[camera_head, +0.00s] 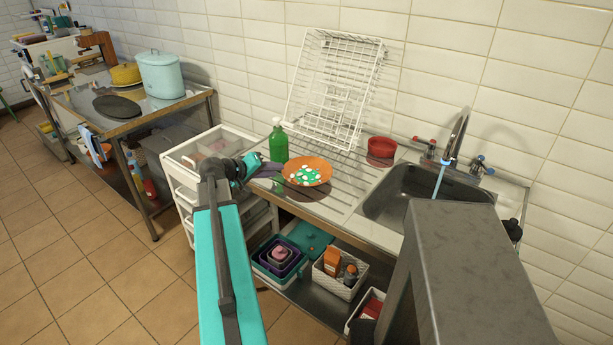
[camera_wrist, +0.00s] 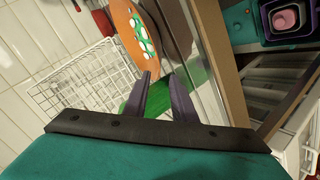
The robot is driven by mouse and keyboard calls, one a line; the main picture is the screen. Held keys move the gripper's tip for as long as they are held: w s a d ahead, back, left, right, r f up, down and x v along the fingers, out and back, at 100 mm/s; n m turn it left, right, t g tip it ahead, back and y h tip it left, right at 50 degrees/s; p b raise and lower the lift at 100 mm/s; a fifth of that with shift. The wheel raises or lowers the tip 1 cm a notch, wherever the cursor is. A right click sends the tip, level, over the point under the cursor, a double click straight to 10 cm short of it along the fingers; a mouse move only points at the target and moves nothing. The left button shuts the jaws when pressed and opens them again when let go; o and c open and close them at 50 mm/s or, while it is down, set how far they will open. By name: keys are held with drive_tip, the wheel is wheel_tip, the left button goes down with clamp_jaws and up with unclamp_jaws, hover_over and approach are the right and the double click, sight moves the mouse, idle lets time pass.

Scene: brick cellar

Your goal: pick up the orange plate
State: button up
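A white wire rack (camera_head: 333,85) leans on the tiled wall behind the plate. A red bowl (camera_head: 381,147) and the sink (camera_head: 420,186) with its tap are to the right. A white drawer unit (camera_head: 181,178) stands left. The drainboard in front of the plate is clear.

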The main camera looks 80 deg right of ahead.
drive_tip(key=p+x, duration=0.1)
drive_tip(key=x, duration=0.2)
drive_tip(key=shift+d+r, duration=0.1)
drive_tip(key=shift+d, duration=0.05)
drive_tip(key=shift+s+d+f, duration=0.25)
drive_tip(key=shift+d+f, duration=0.05)
clamp_jaws()
